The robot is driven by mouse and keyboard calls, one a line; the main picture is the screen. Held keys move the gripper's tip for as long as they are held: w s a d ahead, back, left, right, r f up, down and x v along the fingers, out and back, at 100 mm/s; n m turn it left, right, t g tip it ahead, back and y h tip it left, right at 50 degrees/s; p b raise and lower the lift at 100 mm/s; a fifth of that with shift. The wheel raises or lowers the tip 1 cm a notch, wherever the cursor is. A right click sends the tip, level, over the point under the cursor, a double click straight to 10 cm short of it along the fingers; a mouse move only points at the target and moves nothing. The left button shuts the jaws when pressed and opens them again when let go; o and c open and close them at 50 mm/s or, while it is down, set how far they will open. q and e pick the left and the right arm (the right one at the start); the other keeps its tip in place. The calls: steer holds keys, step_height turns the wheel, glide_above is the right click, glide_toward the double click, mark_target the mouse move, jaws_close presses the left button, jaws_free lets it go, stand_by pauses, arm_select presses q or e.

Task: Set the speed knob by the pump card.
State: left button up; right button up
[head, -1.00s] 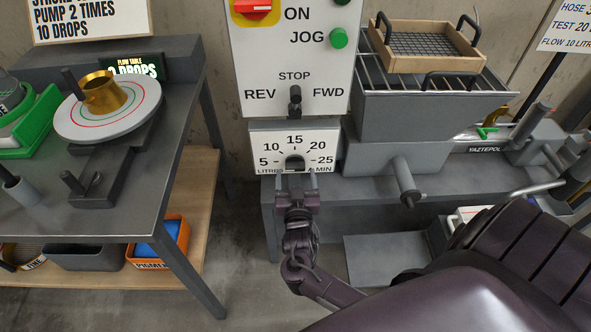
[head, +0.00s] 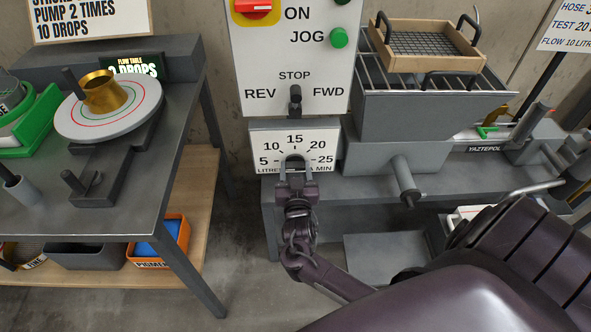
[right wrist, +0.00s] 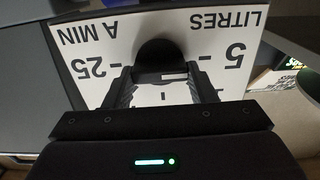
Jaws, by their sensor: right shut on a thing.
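The speed knob (right wrist: 158,50) is dark and sits on a white dial plate (head: 265,140) marked 5, 10, 15, 20, 25 and LITRES A MIN. My right gripper (head: 296,172) comes up from below and is shut on the knob. In the right wrist view its two fingers (right wrist: 163,82) stand on either side of the knob, and the dial appears upside down. The fingers hide much of the knob in the head view, so I cannot tell its setting. A white card (head: 568,30) at the upper right reads HOSE, TEST 20 and FLOW 10 LITRE, cut by the edge. My left gripper is not in view.
Above the dial is a control panel (head: 265,65) with a REV-STOP-FWD lever (head: 295,98), a green JOG button (head: 338,38) and a red switch. A grey hopper (head: 425,120) stands close on the right. A table (head: 140,215) with a flow table stands left.

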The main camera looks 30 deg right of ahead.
steer(key=m+b, duration=0.1)
steer(key=m, duration=0.3)
steer(key=shift+s+f+m+b, duration=0.1)
steer(key=shift+f+m+b, duration=0.05)
steer(key=shift+m+b, duration=0.2)
steer(key=shift+d+m+b, duration=0.1)
steer(key=shift+m+b, duration=0.5)
steer(key=shift+m, duration=1.35)
steer(key=o, duration=1)
